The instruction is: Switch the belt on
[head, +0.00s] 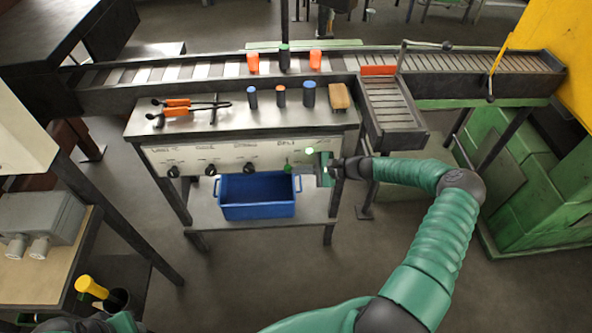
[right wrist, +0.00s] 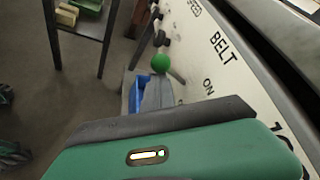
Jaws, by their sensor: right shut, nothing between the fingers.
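The control panel (head: 225,158) is the pale front of the bench, with several dark knobs and labels. The belt switch is a green ball knob (head: 287,168) on a short rod at the panel's right part. In the right wrist view the green ball (right wrist: 160,63) stands out beside the BELT and ON lettering, on the side away from ON. My right gripper (head: 332,167) is shut and empty at the panel's right end, to the right of the knob and apart from it. Its green body fills the bottom of the right wrist view. My left gripper is not visible.
A pale green light (head: 309,150) shows on the panel by the knob. A blue crate (head: 257,212) sits on the shelf below. Tongs (head: 185,108) and several small cylinders lie or stand on the bench top. The roller conveyor (head: 200,71) runs behind, carrying two orange pieces.

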